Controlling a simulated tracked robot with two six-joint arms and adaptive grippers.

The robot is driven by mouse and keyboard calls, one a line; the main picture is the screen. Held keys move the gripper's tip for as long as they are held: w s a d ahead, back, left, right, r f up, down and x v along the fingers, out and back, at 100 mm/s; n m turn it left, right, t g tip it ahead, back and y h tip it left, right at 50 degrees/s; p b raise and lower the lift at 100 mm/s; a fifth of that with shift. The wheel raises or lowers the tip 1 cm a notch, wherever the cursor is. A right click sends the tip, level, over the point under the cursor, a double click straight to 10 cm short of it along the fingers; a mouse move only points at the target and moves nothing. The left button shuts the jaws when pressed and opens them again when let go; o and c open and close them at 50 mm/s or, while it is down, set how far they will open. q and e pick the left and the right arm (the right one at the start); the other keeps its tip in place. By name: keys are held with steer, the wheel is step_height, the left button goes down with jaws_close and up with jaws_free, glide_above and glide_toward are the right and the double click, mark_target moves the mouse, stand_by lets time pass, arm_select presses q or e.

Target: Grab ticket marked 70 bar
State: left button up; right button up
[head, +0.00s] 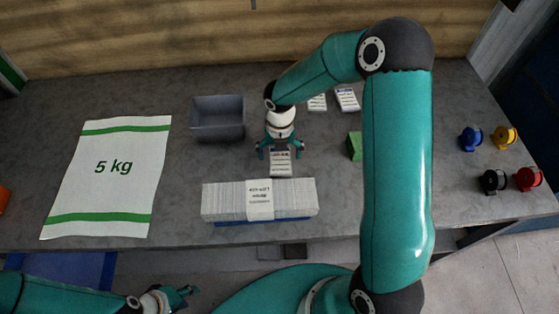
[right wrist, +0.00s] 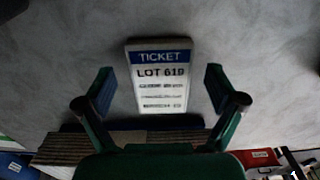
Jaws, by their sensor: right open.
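My right gripper (head: 280,150) is open, with its fingers over a white ticket (head: 280,164) on the grey table. In the right wrist view the ticket (right wrist: 160,78) lies between the two open fingers (right wrist: 160,90), apart from both. It has a blue band reading TICKET and the line LOT 619. The smaller lines below are too blurred to read, so I cannot tell whether it says 70 bar. Two more tickets lie farther back, one on the left (head: 317,103) and one on the right (head: 347,99); their print is unreadable. My left gripper (head: 180,298) is at the bottom left, empty.
A banded stack of sacks (head: 225,201) stands just in front of the ticket. A grey bin (head: 218,133), a 5 kg sack (head: 112,185) and a green block (head: 355,146) lie around it. Several coloured reels, including a red one (head: 527,179), stand at the right.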

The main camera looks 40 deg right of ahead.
steer(key=c, duration=1.2)
steer(key=shift+r, duration=0.15)
steer(key=shift+c, duration=0.2)
